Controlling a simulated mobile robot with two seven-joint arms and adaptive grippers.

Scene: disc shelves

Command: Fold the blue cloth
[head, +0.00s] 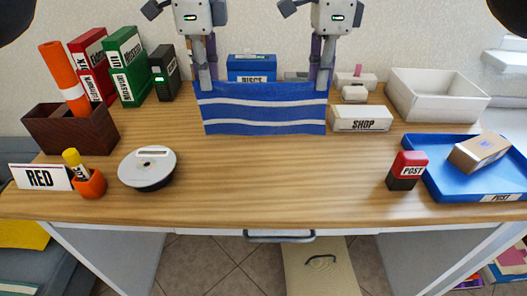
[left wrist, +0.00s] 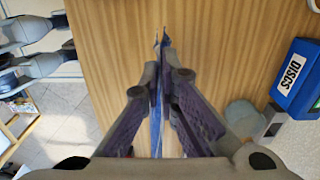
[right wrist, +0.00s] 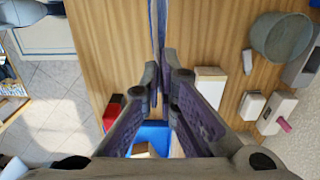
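The blue cloth (head: 264,108) with white stripes hangs spread out above the middle of the wooden table in the head view. My left gripper (head: 208,86) is shut on its upper left corner, and my right gripper (head: 321,88) is shut on its upper right corner. In the left wrist view the left gripper (left wrist: 160,75) pinches the cloth (left wrist: 157,130), seen edge-on as a thin blue strip. In the right wrist view the right gripper (right wrist: 163,65) pinches the cloth's edge (right wrist: 157,22). I cannot tell whether the lower edge touches the table.
A blue DISCS box (head: 252,68) stands behind the cloth. A white SHOP box (head: 361,119) is close to its right. A disc spindle (head: 147,168), RED sign (head: 40,178), POST stamp (head: 407,171) and blue tray (head: 432,183) stand around. The front middle of the table is clear.

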